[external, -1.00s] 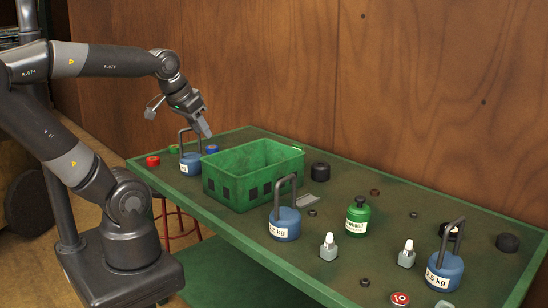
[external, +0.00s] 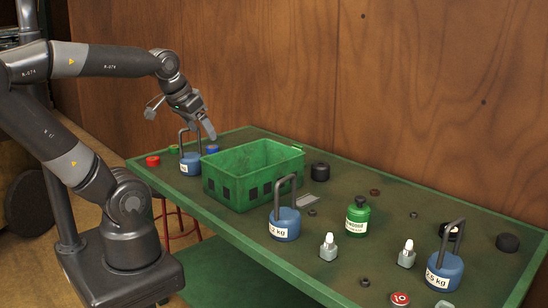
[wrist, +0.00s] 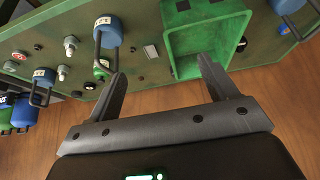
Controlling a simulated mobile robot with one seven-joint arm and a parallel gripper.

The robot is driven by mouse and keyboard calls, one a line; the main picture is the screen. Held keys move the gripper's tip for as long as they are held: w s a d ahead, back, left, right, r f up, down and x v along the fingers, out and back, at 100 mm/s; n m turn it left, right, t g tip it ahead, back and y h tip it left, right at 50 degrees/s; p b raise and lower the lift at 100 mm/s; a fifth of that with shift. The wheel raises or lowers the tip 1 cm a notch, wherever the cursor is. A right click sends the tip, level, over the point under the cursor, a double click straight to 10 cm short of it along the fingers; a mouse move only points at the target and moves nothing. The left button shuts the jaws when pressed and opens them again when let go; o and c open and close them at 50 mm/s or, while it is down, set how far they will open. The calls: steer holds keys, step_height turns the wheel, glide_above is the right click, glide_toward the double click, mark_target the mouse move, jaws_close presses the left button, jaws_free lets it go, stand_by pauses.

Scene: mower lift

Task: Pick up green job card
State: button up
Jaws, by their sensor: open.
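I cannot make out a green job card for certain in either view. A small green round piece (external: 173,149) lies at the far left end of the green table, between a red piece (external: 153,160) and a blue one (external: 212,149). My gripper (external: 210,134) is open and empty, above the table's far left end near a blue weight (external: 190,163). In the wrist view my gripper's fingers (wrist: 160,70) are spread apart with nothing between them.
A green crate (external: 223,189) stands right of that weight; it also shows in the wrist view (wrist: 174,45). A grey flat piece (external: 316,202), a handled blue weight (external: 284,225) and a green bottle (external: 357,218) stand farther right. A wooden wall (external: 400,90) backs the table.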

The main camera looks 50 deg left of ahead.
steer(key=n+g, duration=0.1)
steer(key=n, duration=3.5)
glide_above(294, 146)
steer(key=s+d, duration=0.1)
steer(key=s, duration=0.3)
step_height(294, 146, down, 18)
steer(key=x, duration=0.5)
steer(key=shift+w+f, duration=0.25)
steer(key=shift+w, duration=0.1)
steer(key=shift+d+x, duration=0.2)
steer(key=shift+x, duration=2.5)
steer(key=shift+s, duration=0.1)
